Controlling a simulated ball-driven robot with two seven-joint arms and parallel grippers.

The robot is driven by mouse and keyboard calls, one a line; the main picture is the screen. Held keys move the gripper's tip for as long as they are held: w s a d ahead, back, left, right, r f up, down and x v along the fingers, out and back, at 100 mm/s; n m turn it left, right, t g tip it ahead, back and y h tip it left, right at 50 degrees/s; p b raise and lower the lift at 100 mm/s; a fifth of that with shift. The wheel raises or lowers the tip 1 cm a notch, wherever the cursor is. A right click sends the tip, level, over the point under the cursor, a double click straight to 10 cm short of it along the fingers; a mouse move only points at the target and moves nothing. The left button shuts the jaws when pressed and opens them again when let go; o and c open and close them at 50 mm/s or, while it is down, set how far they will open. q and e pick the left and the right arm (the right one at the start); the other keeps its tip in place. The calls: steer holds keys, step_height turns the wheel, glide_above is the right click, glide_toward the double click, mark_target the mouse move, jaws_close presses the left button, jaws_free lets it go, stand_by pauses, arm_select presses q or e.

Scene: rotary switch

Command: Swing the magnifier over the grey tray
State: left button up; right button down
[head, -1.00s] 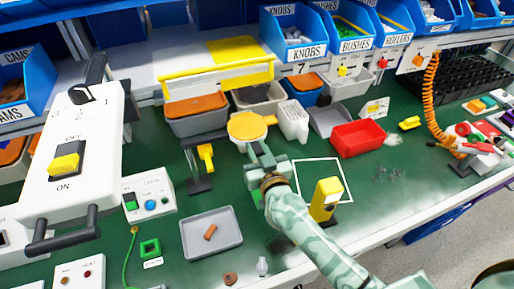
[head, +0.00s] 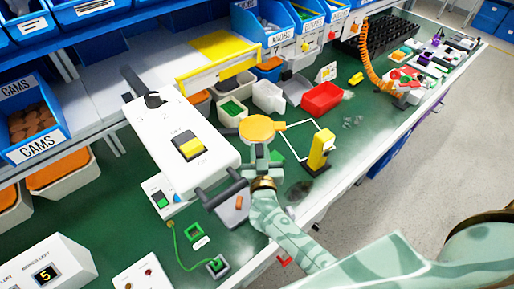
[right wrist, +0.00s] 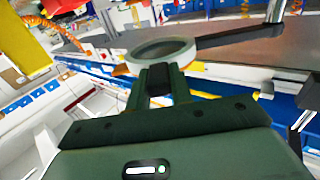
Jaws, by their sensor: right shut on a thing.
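The magnifier shows in the head view as a round orange-looking lens (head: 257,128) above the green bench. In the right wrist view its pale ring (right wrist: 160,52) is attached to a dark arm running right to a metal post. The white switch unit partly hides the tray. The lens is not over it. My left gripper is not in view.
The large white switch unit (head: 170,145) with dark handles stands left of my right gripper. A yellow device (head: 320,150) stands to the right, near a white outlined square. Small bins and a red tray (head: 323,98) lie behind. A green fixture (head: 193,232) sits in front.

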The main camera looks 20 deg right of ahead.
steer(key=shift+s+a+r+m+h, duration=0.15)
steer(key=shift+a+m+h, duration=0.15)
steer(key=c, duration=1.2)
jaws_free()
steer(key=shift+c, duration=0.2)
